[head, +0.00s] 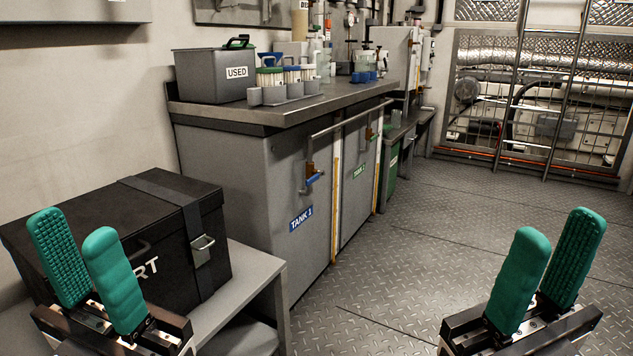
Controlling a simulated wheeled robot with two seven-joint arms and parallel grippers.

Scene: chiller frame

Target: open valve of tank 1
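Tank 1 (251,190) is a grey cabinet under the counter, with a blue "TANK 1" label (301,218) on its front. My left gripper (80,258) has green fingers and is open and empty at the lower left, in front of the black case. My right gripper (546,268) is open and empty at the lower right, over the floor. Both grippers are well apart from the valve.
Tank 2's valve (369,133) is farther back, by a green label (359,170). A black case (130,235) sits on a grey bench (262,272). The counter (290,112) holds a "USED" bin (212,76) and several jars. The metal floor (430,225) is clear.

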